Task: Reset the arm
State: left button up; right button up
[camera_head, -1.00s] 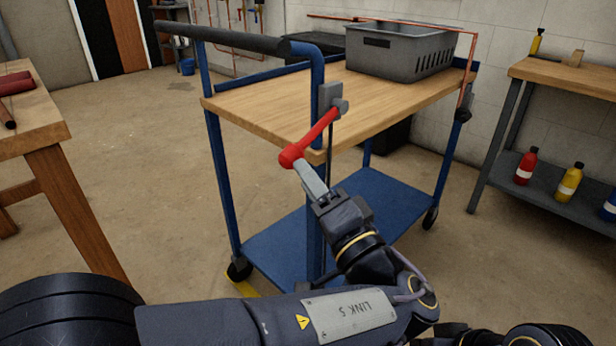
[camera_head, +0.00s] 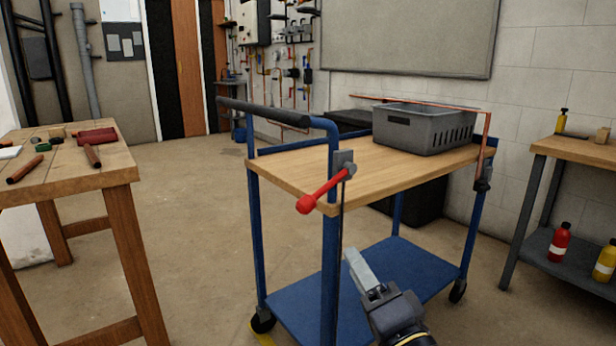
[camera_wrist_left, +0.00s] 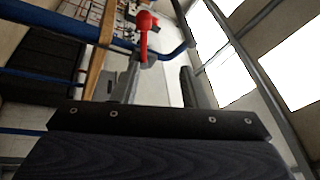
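A red lever (camera_head: 326,190) with a round knob is mounted on a grey bracket at the near corner post of the blue trolley (camera_head: 331,250). It slants down to the left. My left gripper (camera_head: 352,256) is below and right of the lever, apart from it, in front of the trolley's lower shelf. In the left wrist view its two fingers (camera_wrist_left: 160,88) stand apart with nothing between them. The lever (camera_wrist_left: 146,28) shows there beyond the fingertips. My right gripper is not in either view.
A grey crate (camera_head: 424,132) sits on the trolley's wooden top (camera_head: 300,165). A wooden workbench (camera_head: 95,175) with red tools stands at left. A shelf bench (camera_head: 575,150) with red and yellow bottles stands at right. The floor between workbench and trolley is clear.

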pick_arm(q)
jog(key=a+f+n+g, duration=0.2)
jog(key=a+f+g, duration=0.4)
jog(key=a, duration=0.7)
jog(key=a+f+n+g, duration=0.2)
jog(key=a+f+g, duration=0.4)
jog(key=a, duration=0.7)
jog(key=s+a+f+n+g+h, duration=0.25)
jog(key=s+f+h, duration=0.2)
jog(key=s, duration=0.25)
jog(key=s+a+f+n+g+h, duration=0.1)
jog(key=s+a+f+g+h, duration=0.15)
jog(key=s+f+h, duration=0.4)
jog(key=s+d+r+n+t, duration=0.3)
jog(key=s+n, duration=0.1)
jog(key=s, duration=0.1)
notch_tip(320, 180, up, 37)
jog(key=p, duration=3.7)
jog(key=shift+m+h+p, duration=0.35)
jog(key=shift+h, duration=0.05)
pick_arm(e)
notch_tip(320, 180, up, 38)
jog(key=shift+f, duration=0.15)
